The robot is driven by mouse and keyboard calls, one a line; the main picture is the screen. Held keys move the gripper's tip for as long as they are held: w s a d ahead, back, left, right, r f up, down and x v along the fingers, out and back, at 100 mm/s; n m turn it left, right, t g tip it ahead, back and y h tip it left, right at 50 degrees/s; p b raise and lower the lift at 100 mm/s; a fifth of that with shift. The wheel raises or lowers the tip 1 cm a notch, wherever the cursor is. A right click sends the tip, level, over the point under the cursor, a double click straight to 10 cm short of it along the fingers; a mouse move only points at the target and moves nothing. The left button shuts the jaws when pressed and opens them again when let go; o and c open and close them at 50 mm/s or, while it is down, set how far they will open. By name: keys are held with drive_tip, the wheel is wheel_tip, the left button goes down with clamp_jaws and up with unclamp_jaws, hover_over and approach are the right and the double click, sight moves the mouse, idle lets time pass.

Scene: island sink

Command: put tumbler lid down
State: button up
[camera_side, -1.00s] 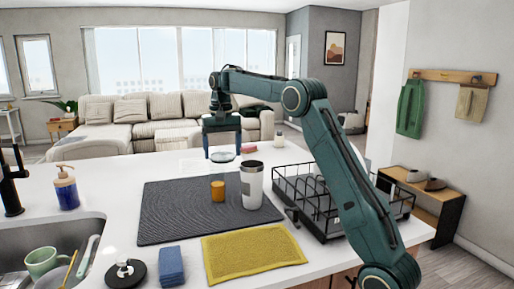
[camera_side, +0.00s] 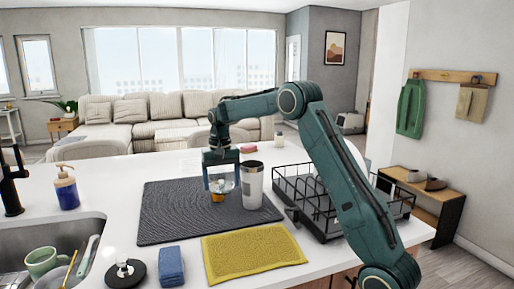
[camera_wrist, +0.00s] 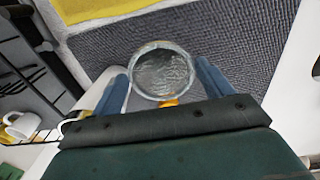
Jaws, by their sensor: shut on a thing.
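My gripper (camera_side: 221,186) is shut on the tumbler lid (camera_wrist: 163,72), a clear round disc between its two blue fingers in the wrist view. I cannot tell the exact gap between lid and cup. A white tumbler (camera_side: 252,186) with a dark top stands upright on the mat, just right of my gripper.
A black dish rack (camera_side: 305,195) stands right of the mat. A yellow cloth (camera_side: 250,252), blue folded cloth (camera_side: 171,266) and black round stopper (camera_side: 125,273) lie in front. The sink (camera_side: 28,248) holds a green mug (camera_side: 42,262). The mat's left part is clear.

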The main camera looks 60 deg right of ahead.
sight(222, 189)
wheel_tip(222, 189, down, 6)
drive_tip(key=shift+f, duration=0.1)
drive_tip(key=shift+f, duration=2.1)
drive_tip(key=shift+f, duration=0.1)
drive_tip(key=o, duration=0.9)
drive_tip(key=shift+o, duration=0.2)
wheel_tip(222, 189, up, 11)
drive_tip(key=shift+r, duration=0.65)
